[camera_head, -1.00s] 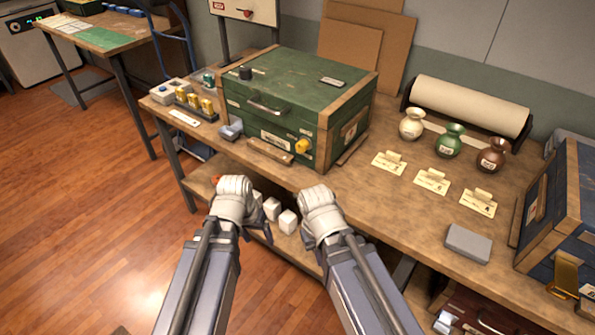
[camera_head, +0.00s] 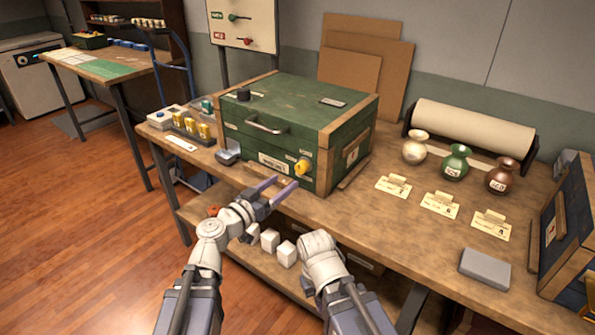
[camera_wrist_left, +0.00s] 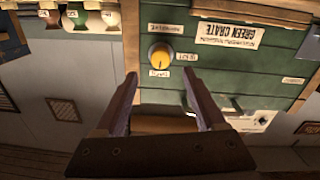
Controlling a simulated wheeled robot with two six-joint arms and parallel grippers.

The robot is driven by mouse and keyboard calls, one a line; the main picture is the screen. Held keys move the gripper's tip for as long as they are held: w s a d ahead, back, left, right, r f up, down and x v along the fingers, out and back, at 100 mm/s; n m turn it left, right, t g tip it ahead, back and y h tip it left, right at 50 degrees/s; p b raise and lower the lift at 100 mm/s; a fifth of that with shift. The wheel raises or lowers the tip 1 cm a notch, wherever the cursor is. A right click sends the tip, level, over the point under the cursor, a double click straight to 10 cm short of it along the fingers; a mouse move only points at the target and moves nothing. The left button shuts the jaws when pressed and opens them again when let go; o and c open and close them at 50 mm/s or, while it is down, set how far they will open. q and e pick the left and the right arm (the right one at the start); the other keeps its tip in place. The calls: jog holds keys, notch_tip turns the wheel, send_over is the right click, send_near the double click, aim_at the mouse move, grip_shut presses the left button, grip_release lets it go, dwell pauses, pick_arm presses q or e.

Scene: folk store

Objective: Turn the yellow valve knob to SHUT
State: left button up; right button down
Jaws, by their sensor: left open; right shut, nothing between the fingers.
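The yellow valve knob (camera_head: 302,167) sits on the front face of the green crate (camera_head: 262,140), near its right corner. In the left wrist view the knob (camera_wrist_left: 161,54) shows upside down with small labels around it, too small to read surely. My left gripper (camera_head: 283,187) is open and empty, its two fingers pointing at the crate front, just below and left of the knob. In the left wrist view its fingertips (camera_wrist_left: 160,84) stand apart on either side of the knob's line, not touching it. My right arm's end is low in front of the bench; its fingers are hidden.
The crate stands on a wooden bench (camera_head: 400,240). Three vases, cream (camera_head: 415,148), green (camera_head: 455,163) and brown (camera_head: 502,176), stand right, behind cards. White cubes (camera_head: 287,253) sit on the lower shelf.

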aim_at(299, 169)
pick_arm(q)
jog(key=shift+x, duration=3.95)
jog(key=shift+r, duration=0.1)
jog(key=shift+c, duration=0.2)
grip_shut()
